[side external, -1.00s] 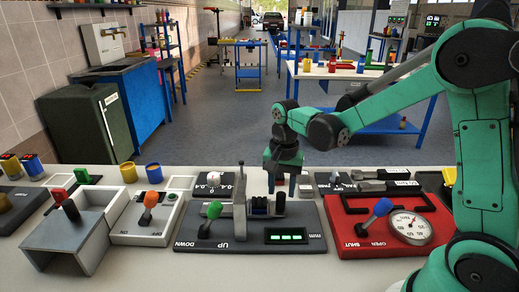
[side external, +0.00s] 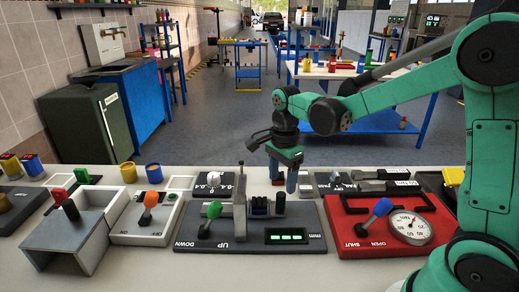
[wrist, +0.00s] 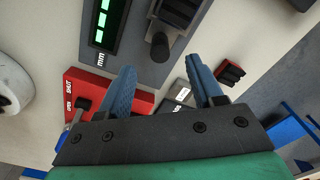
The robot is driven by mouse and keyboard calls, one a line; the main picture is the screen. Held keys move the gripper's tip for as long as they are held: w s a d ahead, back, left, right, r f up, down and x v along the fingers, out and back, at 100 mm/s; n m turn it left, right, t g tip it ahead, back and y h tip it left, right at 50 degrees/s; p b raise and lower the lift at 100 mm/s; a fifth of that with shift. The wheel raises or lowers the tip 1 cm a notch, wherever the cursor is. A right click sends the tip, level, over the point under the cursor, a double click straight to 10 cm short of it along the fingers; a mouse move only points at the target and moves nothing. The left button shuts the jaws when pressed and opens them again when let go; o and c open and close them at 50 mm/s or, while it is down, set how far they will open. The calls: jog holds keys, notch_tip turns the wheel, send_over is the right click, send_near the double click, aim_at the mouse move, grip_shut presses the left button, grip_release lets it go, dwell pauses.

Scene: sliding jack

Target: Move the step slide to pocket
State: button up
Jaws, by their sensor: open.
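The dark grey jack board (side external: 290,243) is in the middle of the bench in the side view. It has a green-knobbed lever (side external: 214,209), an upright grey post (side external: 240,205) and dark ribbed blocks (side external: 262,206) beside the post. I cannot tell for sure which part is the step slide or where its pocket is. My gripper (side external: 281,183) is open and empty behind this board. In the wrist view my gripper (wrist: 162,66) shows two spread blue fingers. A dark round peg (wrist: 159,46) appears between the fingertips; contact cannot be told.
A red board (side external: 355,240) with a blue-knobbed lever and round gauge (side external: 410,226) stands to the right. An orange-knobbed switch box (side external: 142,227) and an open grey box (side external: 75,232) stand left. A dark red ribbed block (wrist: 230,73) lies near one finger in the wrist view.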

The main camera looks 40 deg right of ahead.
aim_at(281, 194)
jog(key=m, duration=0.7)
jog(key=shift+f, duration=3.15)
jog(key=shift+c, duration=0.3)
grip_shut()
